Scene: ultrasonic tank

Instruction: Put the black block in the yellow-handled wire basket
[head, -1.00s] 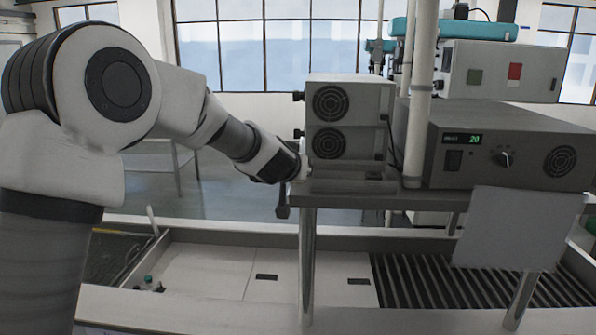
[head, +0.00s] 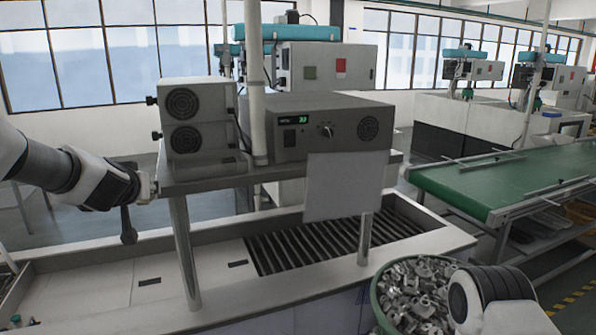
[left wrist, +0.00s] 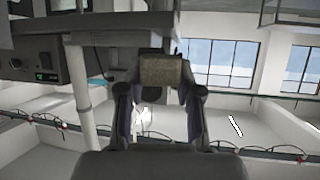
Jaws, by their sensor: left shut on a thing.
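My left gripper (head: 150,187) is at the left end of the raised shelf, close beside the twin-fan box. In the left wrist view the gripper (left wrist: 160,88) is shut on a small squarish block (left wrist: 162,70). The block looks dull grey-brown there, so I cannot confirm that it is black. In the head view I cannot make it out clearly at the fingertips. The yellow-handled wire basket is not clearly visible now. My right gripper is out of view; only part of my right arm shows at the lower right.
The twin-fan box (head: 198,117) and a grey control unit (head: 300,135) stand on the shelf (head: 220,176). Below is a long tank with a slatted section (head: 320,243). A bin of metal parts (head: 378,300) is at the lower right. A green conveyor (head: 480,185) stands right.

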